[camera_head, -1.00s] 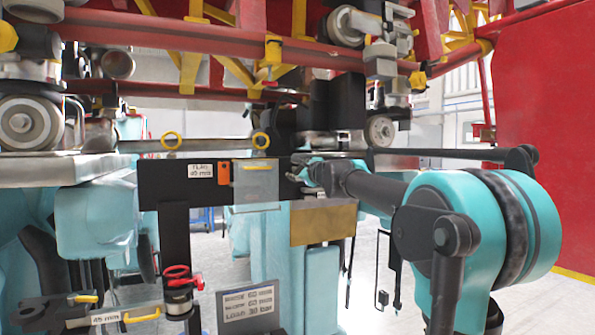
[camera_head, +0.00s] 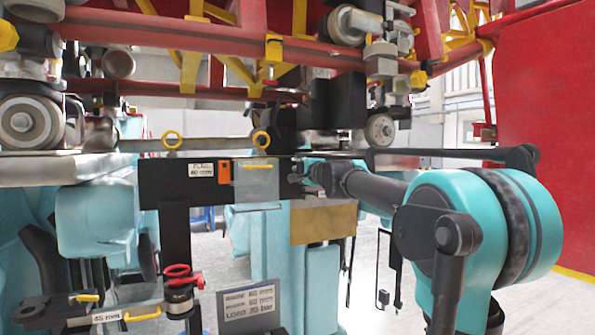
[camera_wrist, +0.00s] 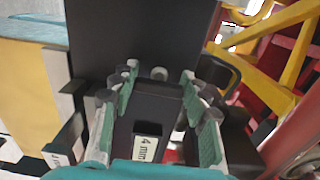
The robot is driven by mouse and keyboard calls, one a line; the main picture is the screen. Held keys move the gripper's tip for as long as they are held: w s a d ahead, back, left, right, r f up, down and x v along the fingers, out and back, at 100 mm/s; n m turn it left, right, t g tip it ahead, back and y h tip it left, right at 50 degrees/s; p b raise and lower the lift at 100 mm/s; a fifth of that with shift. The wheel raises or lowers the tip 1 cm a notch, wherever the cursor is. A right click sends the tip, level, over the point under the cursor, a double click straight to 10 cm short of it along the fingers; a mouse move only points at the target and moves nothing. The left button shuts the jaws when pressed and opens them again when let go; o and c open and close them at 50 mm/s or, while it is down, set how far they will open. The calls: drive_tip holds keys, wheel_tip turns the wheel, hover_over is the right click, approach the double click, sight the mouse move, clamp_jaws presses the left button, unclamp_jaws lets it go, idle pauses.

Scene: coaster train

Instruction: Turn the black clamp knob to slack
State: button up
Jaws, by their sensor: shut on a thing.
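My gripper (camera_head: 306,172) is at the right end of the black crossbar (camera_head: 222,185) in the head view. In the wrist view my gripper (camera_wrist: 158,85) has its ridged fingers on both sides of a dark piece (camera_wrist: 152,100), which I take to be the black clamp knob, and it is shut on it. A white label (camera_wrist: 147,145) reading about "4 mm" shows between the fingers. A small pale round part (camera_wrist: 159,73) sits by the fingertips. In the head view the fingers and arm hide the knob, so its turn angle cannot be read.
An orange tab (camera_head: 224,171) and a grey plate (camera_head: 256,182) are on the crossbar. Red track (camera_head: 200,60) and wheel assemblies (camera_head: 30,122) hang close above. A red-handled part (camera_head: 178,273) stands lower left. A large red panel (camera_head: 540,130) is at right.

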idle(0.4)
drive_tip(key=o, duration=1.2)
drive_tip(key=shift+c, duration=0.2)
drive_tip(key=v, duration=1.2)
